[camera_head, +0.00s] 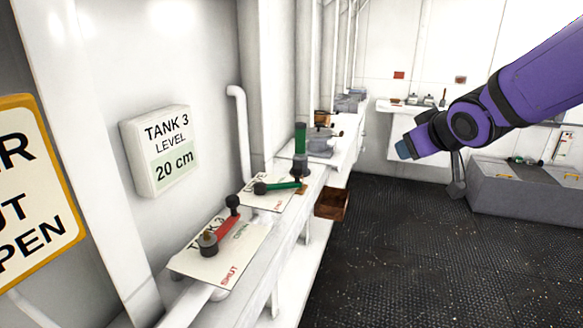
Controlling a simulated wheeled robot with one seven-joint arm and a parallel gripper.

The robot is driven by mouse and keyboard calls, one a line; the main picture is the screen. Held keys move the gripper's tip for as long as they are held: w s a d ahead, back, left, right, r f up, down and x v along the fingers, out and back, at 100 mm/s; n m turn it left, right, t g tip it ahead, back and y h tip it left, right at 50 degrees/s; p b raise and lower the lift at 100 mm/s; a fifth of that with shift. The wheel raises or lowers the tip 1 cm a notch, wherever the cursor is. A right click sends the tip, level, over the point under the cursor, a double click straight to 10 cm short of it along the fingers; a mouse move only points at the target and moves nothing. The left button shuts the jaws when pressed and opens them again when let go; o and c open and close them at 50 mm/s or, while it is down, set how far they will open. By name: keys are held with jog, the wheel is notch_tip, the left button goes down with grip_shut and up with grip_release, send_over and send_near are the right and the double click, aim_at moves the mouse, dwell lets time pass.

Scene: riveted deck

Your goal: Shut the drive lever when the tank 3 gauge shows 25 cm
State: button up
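The tank 3 gauge (165,150) is a white wall box on the left and reads 20 cm. I cannot read which lever is the drive lever. My gripper (457,188) is at the upper right, far from both levers; its fingers are not clear.
A yellow-edged sign (38,195), cut off, stands at the left. A green upright cylinder (300,140) stands farther along the white ledge. A brown open box (332,203) sticks out below it. Grey chests (520,195) stand at the right. The dark floor (420,260) between is clear.

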jog(key=w+a+f+n+g+y, duration=0.1)
jog(key=w+a+f+n+y, duration=0.2)
jog(key=w+a+f+y, duration=0.35)
jog(key=w+a+f+n+y, duration=0.3)
jog(key=a+f+y, duration=0.3)
jog(key=a+y, duration=0.3)
jog(key=shift+h, duration=0.75)
jog(key=x, duration=1.1)
jog(key=shift+s+a+r, duration=0.1)
jog(key=shift+s+a, duration=0.15)
jog(key=shift+s, duration=0.1)
grip_shut()
